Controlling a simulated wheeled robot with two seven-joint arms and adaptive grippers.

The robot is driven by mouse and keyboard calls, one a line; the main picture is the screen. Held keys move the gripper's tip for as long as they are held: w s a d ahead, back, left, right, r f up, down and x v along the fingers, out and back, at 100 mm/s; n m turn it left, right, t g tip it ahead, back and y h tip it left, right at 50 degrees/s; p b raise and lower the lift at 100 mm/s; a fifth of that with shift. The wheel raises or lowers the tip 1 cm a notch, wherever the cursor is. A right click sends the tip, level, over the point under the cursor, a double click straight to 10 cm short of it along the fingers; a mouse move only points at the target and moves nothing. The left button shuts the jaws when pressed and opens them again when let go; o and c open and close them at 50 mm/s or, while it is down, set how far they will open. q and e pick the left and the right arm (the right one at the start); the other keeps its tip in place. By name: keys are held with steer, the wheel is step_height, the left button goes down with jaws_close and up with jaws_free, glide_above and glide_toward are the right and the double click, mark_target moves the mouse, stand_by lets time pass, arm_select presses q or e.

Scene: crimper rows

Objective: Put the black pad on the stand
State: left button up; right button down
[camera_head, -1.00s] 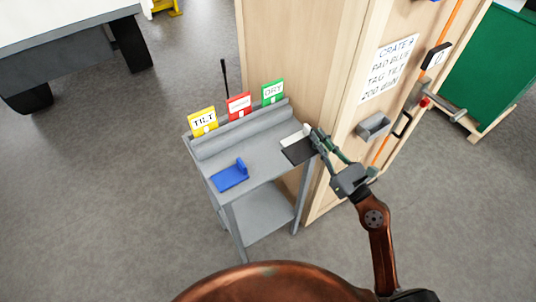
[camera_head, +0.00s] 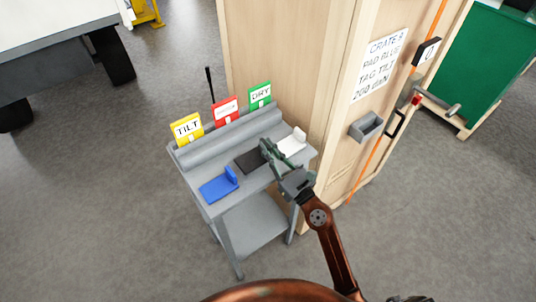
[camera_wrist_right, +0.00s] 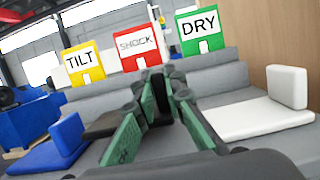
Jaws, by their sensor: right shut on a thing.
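The black pad (camera_head: 247,161) is over the top of the grey stand (camera_head: 215,167), between the blue pad (camera_head: 217,187) and the white pad (camera_head: 291,142). My right gripper (camera_head: 266,150) is shut on the black pad's upright part at its right side. In the right wrist view, the upright shows between the green fingers (camera_wrist_right: 161,97), and the flat part of the black pad (camera_wrist_right: 106,124) shows left of them. I cannot tell whether its underside touches the stand. My left gripper is not in view.
Yellow TILT (camera_head: 187,128), red (camera_head: 226,111) and green DRY (camera_head: 260,95) tags stand along the stand's back ledge. A large wooden crate (camera_head: 283,62) rises close on the right. Open floor lies to the left.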

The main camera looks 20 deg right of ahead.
step_height(320, 180, down, 3)
steer(key=shift+d+b, duration=0.1)
steer(key=shift+b, duration=0.65)
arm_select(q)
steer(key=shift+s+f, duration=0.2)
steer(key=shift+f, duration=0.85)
arm_select(e)
steer(key=shift+r, duration=0.2)
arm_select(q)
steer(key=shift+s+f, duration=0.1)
arm_select(e)
steer(key=shift+f, duration=0.1)
steer(key=c, duration=2.4)
jaws_free()
steer(key=shift+f, duration=0.1)
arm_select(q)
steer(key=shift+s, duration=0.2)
arm_select(e)
steer(key=o, duration=0.4)
